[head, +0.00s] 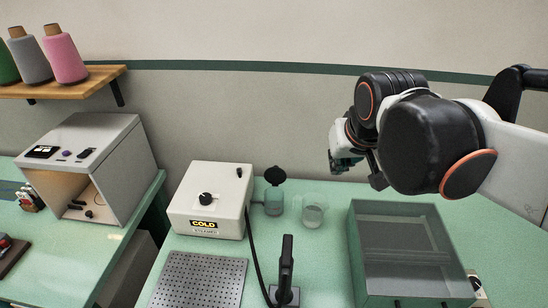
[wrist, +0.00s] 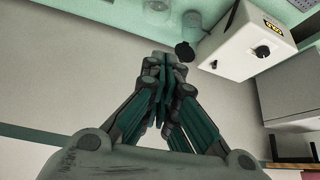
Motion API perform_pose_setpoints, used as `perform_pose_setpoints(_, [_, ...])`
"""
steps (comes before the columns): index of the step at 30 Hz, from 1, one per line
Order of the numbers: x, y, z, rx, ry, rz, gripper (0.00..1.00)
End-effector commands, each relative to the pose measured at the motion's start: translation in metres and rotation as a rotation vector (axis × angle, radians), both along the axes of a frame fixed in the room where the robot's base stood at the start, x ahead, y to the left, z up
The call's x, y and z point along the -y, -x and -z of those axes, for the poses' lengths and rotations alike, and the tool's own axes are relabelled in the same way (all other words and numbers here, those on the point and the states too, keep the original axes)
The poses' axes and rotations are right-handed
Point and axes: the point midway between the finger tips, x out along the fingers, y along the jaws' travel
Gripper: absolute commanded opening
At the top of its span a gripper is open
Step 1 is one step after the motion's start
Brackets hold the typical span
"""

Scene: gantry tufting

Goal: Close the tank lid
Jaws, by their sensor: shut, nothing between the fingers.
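The steamer's tank (head: 273,202) is a small clear greenish cup at the right side of the white steamer box (head: 207,205). Its round black lid (head: 275,175) stands raised above the tank's rim, so the tank is open. In the wrist view the lid (wrist: 185,51) shows just right of the fingertips, with the tank (wrist: 190,24) above it in the picture. My gripper (head: 341,164) is in the air, to the right of the lid in the head view. Its fingers (wrist: 163,60) are together and empty in the wrist view.
A clear cup (head: 313,211) stands right of the tank. A large clear-lidded box (head: 405,208) is at the right. A black upright handle (head: 286,268) with a cable and a perforated plate (head: 200,280) lie in front. A shelf with yarn cones (head: 64,54) is upper left.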

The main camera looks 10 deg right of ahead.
Motion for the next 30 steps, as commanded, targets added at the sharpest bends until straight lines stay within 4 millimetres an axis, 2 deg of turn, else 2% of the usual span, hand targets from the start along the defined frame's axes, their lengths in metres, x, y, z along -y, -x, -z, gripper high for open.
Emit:
perform_pose_setpoints(1, [-0.003, -0.015, -0.001, -0.006, -0.002, 0.002, 0.00])
perform_pose_setpoints(8, [-0.016, -0.074, 0.000, -0.041, -0.006, 0.017, 0.00])
perform_pose_setpoints(14, [-0.030, -0.127, 0.010, -0.070, -0.006, 0.031, 0.00])
perform_pose_setpoints(23, [-0.054, -0.205, 0.043, -0.115, -0.006, 0.053, 0.00])
perform_pose_setpoints(30, [-0.077, -0.263, 0.083, -0.147, -0.003, 0.073, 0.00])
